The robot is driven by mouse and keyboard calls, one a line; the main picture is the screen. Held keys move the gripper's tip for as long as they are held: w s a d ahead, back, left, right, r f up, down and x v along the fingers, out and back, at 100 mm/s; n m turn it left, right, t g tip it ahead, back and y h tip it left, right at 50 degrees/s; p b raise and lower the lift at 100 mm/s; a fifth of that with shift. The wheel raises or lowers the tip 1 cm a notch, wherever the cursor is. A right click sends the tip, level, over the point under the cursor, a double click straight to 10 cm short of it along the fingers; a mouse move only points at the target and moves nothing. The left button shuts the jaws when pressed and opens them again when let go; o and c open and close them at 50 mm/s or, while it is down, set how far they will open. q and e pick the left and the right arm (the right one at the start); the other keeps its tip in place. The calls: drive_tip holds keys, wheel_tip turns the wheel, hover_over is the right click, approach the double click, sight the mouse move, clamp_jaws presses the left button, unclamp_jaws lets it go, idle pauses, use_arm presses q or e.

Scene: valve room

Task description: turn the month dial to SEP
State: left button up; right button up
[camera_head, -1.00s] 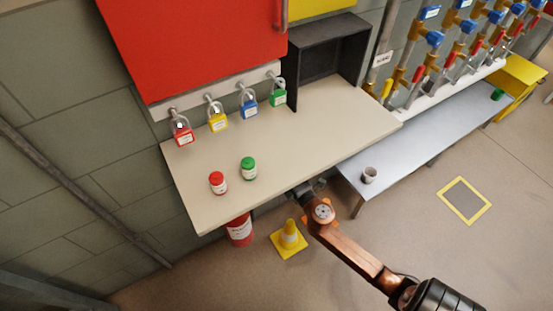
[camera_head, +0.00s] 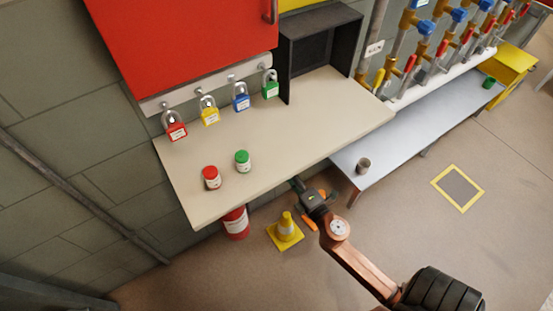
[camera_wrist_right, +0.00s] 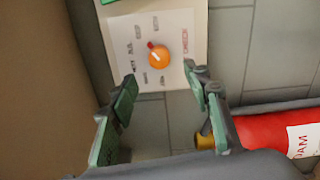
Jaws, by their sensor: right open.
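In the right wrist view, the month dial is an orange round knob (camera_wrist_right: 158,57) with a red mark on its upper left side. It sits on a white panel (camera_wrist_right: 175,22) with small labels around it, too blurred to read surely, and red lettering on the right. My right gripper (camera_wrist_right: 158,80) is open, its green-padded fingers apart and nothing between them; the dial shows beyond the fingertips. In the head view my right gripper (camera_head: 299,186) is at the bench's front edge, and the dial is not visible there. My left gripper is not in view.
The beige bench (camera_head: 310,125) holds a red-lidded jar (camera_head: 211,178) and a green-lidded jar (camera_head: 242,161). Several padlocks hang behind. A red extinguisher (camera_head: 236,223) and yellow cone (camera_head: 286,228) stand below; the red cylinder also shows in the wrist view (camera_wrist_right: 265,135). A cup (camera_head: 363,166) stands on the grey bench.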

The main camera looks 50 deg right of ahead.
drive_tip(key=shift+v, duration=1.45)
